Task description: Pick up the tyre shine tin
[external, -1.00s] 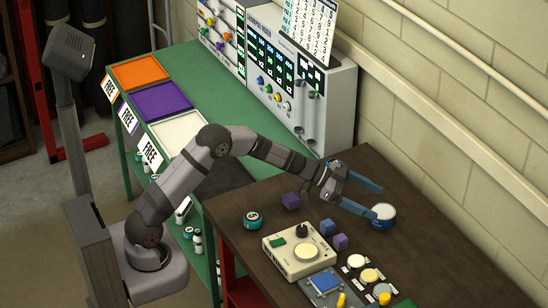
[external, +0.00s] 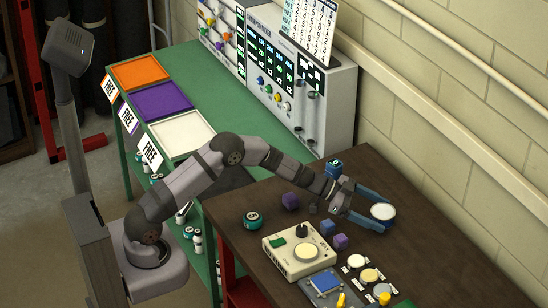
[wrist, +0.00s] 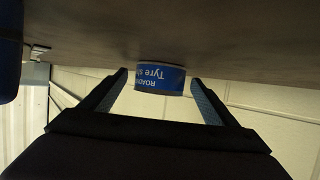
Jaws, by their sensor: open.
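The tyre shine tin (external: 383,211) is a short round tin with a blue side and a pale lid, standing on the dark brown bench towards the wall. In the wrist view the tin (wrist: 160,78) shows its blue label with the words "Tyre Sh", upside down. My gripper (external: 376,211) is open, low over the bench, with its two blue fingers reaching to either side of the tin. In the wrist view my gripper (wrist: 163,84) has a finger left and right of the tin, with a gap on each side. The tin lies between or just beyond the fingertips.
A cream control box (external: 302,249) stands in front. The bench right of the tin is clear.

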